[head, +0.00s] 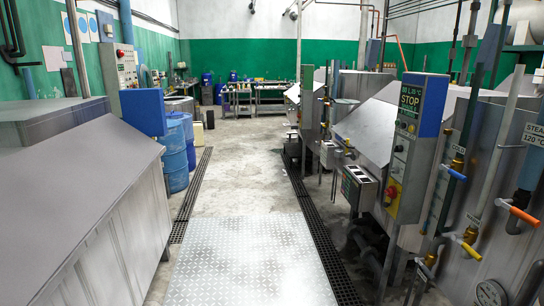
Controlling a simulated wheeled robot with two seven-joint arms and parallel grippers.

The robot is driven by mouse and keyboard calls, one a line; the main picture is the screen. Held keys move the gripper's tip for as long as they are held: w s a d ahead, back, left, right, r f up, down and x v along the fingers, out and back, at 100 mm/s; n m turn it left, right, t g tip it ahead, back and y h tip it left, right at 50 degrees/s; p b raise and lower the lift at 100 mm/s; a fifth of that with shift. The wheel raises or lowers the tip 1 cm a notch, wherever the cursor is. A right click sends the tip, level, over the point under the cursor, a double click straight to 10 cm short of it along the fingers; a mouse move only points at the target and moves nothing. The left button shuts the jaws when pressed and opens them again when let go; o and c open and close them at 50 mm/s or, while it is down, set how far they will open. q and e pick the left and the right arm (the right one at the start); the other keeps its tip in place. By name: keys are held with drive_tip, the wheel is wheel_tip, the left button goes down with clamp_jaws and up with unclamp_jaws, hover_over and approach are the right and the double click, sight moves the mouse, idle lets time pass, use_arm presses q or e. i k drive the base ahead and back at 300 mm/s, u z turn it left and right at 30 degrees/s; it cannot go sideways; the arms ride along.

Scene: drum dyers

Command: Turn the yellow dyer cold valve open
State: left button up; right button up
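No gripper or arm shows in the head view. On the metal dyer machine at the right, a valve with a blue lever handle (455,173) sits on a vertical pipe, near a small label (458,149) that is too small to read surely. Lower down, a valve has a yellow lever handle (463,245). A valve with an orange lever handle (522,215) is further right, below a sign reading STEAM 120 °C (533,134). Which valve is the cold one, and whether any is open, I cannot tell.
A control panel with a STOP screen (411,100) stands on the right machine's front. A metal machine (70,200) fills the left. Blue drums (172,155) stand beyond it. The aisle, with a tread plate (250,262) and floor grates (325,245), is clear.

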sight(447, 168)
drive_tip(key=u, duration=0.05)
drive_tip(key=i, duration=1.9)
drive_tip(key=z, duration=0.9)
drive_tip(key=i, duration=1.3)
drive_tip(key=z, duration=1.25)
